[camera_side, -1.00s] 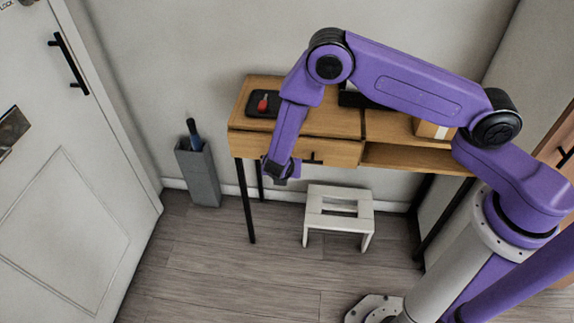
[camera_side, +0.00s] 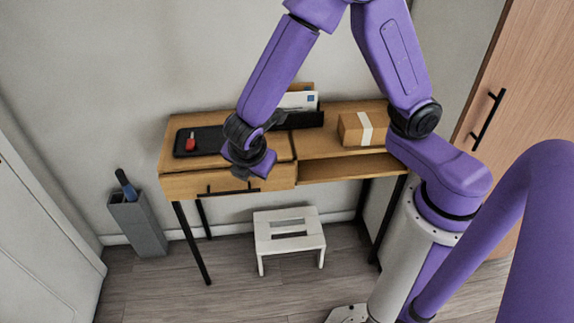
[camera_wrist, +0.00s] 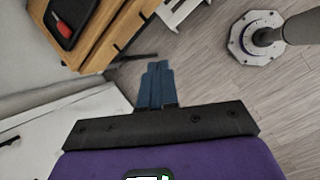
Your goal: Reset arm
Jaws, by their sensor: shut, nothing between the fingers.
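My gripper (camera_side: 250,168) hangs at the end of my purple arm, in front of the left part of the wooden desk in the side view. Its fingertips are hard to make out there. In the wrist view the two blue-grey fingers (camera_wrist: 156,80) lie together, with nothing between them. They point over the floor, apart from the desk edge. The forearm slopes down from the top of the side view, and the elbow is partly cut off by the frame.
The wooden desk (camera_side: 335,146) holds a black tray (camera_side: 212,138) with a red item (camera_side: 190,143), a letter holder (camera_side: 300,119) and a taped box (camera_side: 358,128). A white stool (camera_side: 287,218) stands below. A grey stand (camera_side: 137,232) holds a blue umbrella (camera_side: 124,184).

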